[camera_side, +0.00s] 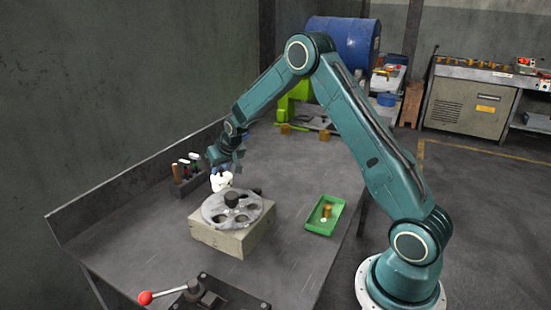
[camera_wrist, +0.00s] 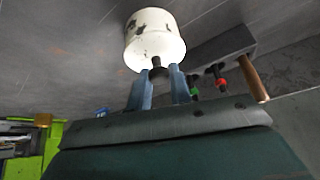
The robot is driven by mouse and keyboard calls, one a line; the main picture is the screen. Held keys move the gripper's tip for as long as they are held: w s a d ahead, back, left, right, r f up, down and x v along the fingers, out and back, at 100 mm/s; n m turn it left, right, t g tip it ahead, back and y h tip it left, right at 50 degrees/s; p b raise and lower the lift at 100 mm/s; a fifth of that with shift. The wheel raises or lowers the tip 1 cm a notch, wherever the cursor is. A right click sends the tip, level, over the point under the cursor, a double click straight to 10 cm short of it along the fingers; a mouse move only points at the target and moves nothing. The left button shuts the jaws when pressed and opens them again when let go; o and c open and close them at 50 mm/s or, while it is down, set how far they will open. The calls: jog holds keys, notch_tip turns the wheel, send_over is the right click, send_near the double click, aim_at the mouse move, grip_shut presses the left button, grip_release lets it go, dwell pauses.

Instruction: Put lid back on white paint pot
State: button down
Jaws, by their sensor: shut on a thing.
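The white paint pot (camera_wrist: 153,36), a white cylinder with dark smears, shows large in the wrist view, which looks upside down. It is also small in the side view (camera_side: 221,181), at the back edge of the round holed disc. My gripper (camera_side: 222,168) points down right above it. In the wrist view my two blue fingers (camera_wrist: 160,88) are shut on a small dark lid or knob (camera_wrist: 158,71) at the pot's upper end. I cannot tell if this dark piece is seated on the pot, or what the pot's base rests on.
The grey disc (camera_side: 219,212) with a dark central knob lies on a pale block (camera_side: 230,240). A tool rack (camera_side: 191,184) stands to the left, along the bench's raised edge. A green tray (camera_side: 322,228) lies right. A red-knobbed lever (camera_side: 145,298) is in front.

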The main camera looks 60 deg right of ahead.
dwell(0.8)
jog(key=c, duration=0.7)
grip_release()
jog(key=shift+r, duration=0.1)
jog(key=shift+r, duration=3.3)
grip_shut()
